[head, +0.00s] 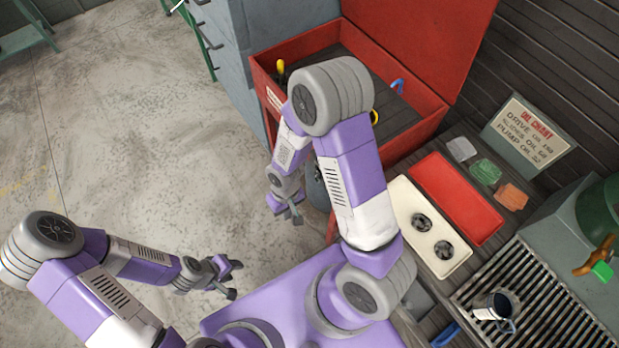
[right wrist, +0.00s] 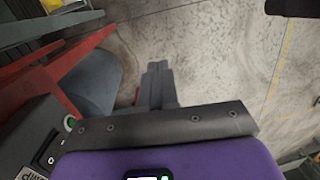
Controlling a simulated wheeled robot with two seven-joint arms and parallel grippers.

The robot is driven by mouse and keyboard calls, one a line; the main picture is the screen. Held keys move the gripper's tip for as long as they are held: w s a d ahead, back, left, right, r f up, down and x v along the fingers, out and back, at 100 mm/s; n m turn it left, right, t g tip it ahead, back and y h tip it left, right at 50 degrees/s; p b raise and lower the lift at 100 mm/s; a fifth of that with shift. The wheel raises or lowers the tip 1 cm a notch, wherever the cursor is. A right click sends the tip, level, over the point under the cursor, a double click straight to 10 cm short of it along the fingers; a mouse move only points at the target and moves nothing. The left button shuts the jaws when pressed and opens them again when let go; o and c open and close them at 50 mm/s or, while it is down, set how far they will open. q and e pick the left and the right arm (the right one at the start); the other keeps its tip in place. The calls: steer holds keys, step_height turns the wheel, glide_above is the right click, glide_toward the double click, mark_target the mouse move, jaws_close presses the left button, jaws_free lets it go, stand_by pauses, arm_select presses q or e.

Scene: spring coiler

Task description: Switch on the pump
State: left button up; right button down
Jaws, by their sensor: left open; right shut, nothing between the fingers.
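A dark control box (right wrist: 38,138) is at the left edge of the right wrist view, with a green round button (right wrist: 70,123), small pale switches and a partly cut-off white label (right wrist: 30,173). I cannot make out its switch setting. It is not seen in the head view. My right gripper (head: 291,213) hangs over the floor beside the bench; it is shut and empty. Its closed fingers (right wrist: 157,72) show in the right wrist view, to the right of the box and apart from it. My left gripper (head: 232,278) is open and empty above the floor.
A red tool chest (head: 440,135) with its lid up stands at the back. On the bench are a white tray (head: 408,190), a red tray (head: 470,195), a slatted rack (head: 560,305), a mug (head: 490,310) and an oil sign (head: 530,130). A grey-blue rounded object (right wrist: 95,80) stands near the box.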

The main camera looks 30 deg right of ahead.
mark_target(317, 173)
steer(key=w+d+r+h+b, duration=0.1)
steer(key=w+d+r+h, duration=0.1)
steer(key=r, duration=0.4)
steer(key=w+d+r+t+h+b, duration=0.1)
steer(key=w+d+r+h+b, duration=0.1)
steer(key=r, duration=0.5)
steer(key=shift+w+h, duration=0.5)
steer(key=shift+w, duration=0.05)
steer(key=shift+d+f, duration=0.1)
steer(key=shift+f, duration=0.05)
steer(key=d+f+b, duration=0.4)
steer(key=d+f, duration=0.3)
steer(key=f, duration=0.2)
steer(key=shift+w+f, duration=0.25)
steer(key=shift+f, duration=0.15)
